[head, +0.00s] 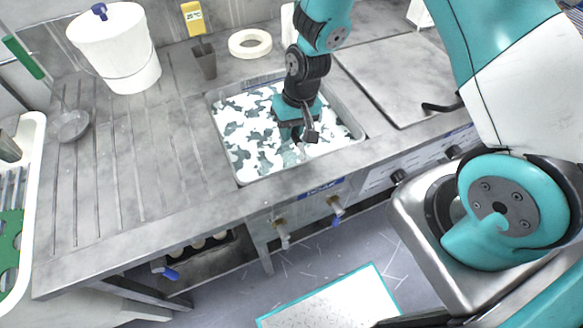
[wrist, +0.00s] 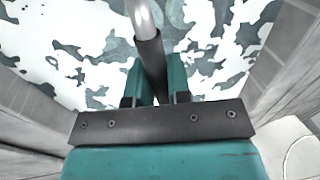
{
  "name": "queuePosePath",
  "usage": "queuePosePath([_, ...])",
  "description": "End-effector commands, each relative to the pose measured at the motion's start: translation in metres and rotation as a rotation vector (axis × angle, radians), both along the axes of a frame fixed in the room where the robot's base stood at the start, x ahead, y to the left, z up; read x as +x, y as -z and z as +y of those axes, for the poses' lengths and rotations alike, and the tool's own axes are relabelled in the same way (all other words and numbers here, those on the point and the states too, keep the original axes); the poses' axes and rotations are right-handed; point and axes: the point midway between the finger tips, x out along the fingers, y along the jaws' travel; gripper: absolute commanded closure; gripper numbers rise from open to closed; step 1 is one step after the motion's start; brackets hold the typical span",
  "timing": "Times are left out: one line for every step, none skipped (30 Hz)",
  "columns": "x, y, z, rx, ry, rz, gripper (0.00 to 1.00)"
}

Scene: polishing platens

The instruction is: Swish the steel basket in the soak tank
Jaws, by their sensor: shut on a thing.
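The soak tank (head: 358,129) is a square steel basin set into the counter, filled with grey-green liquid under patchy white foam (head: 245,150). My gripper (head: 299,136) is low over the right part of the tank, pointing down. In the wrist view my gripper (wrist: 157,88) is shut on the dark sleeve (wrist: 152,58) of a bent grey metal rod (wrist: 143,17), which appears to be the handle of the steel basket. The sleeve's dark end also shows in the head view (head: 312,136). The basket's body cannot be made out; foam and my gripper cover that area.
Ribbed drainboard (head: 130,150) lies left, mostly clear. A flat steel cover (head: 395,75) lies right. Taps (head: 337,207) project from the front.

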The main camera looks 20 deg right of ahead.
Motion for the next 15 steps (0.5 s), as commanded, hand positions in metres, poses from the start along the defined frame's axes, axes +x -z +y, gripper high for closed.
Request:
queuePosePath([0.0004, 0.0058, 0.0002, 0.001, 0.000, -0.001, 1.00])
queuePosePath([0.0004, 0.0075, 0.0002, 0.001, 0.000, -0.001, 1.00])
queuePosePath([0.0005, 0.0093, 0.0002, 0.001, 0.000, -0.001, 1.00])
queuePosePath([0.0005, 0.0102, 0.0002, 0.001, 0.000, -0.001, 1.00])
queuePosePath([0.0006, 0.0107, 0.0002, 0.001, 0.000, -0.001, 1.00])
queuePosePath([0.0006, 0.0109, 0.0002, 0.001, -0.001, -0.002, 1.00])
queuePosePath([0.0006, 0.0106, 0.0003, 0.001, -0.001, -0.002, 1.00])
queuePosePath([0.0006, 0.0104, 0.0002, 0.001, -0.001, -0.002, 1.00])
queuePosePath([0.0006, 0.0100, 0.0003, 0.001, -0.001, -0.002, 1.00])
queuePosePath([0.0006, 0.0099, 0.0002, 0.001, -0.001, -0.002, 1.00])
queuePosePath([0.0006, 0.0098, 0.0002, 0.001, -0.001, -0.002, 1.00])
queuePosePath([0.0006, 0.0098, 0.0002, 0.001, -0.001, -0.002, 1.00])
queuePosePath([0.0006, 0.0097, 0.0002, 0.001, -0.001, -0.002, 1.00])
queuePosePath([0.0006, 0.0095, 0.0003, 0.001, -0.001, -0.002, 1.00])
queuePosePath([0.0006, 0.0088, 0.0002, 0.001, -0.001, -0.002, 1.00])
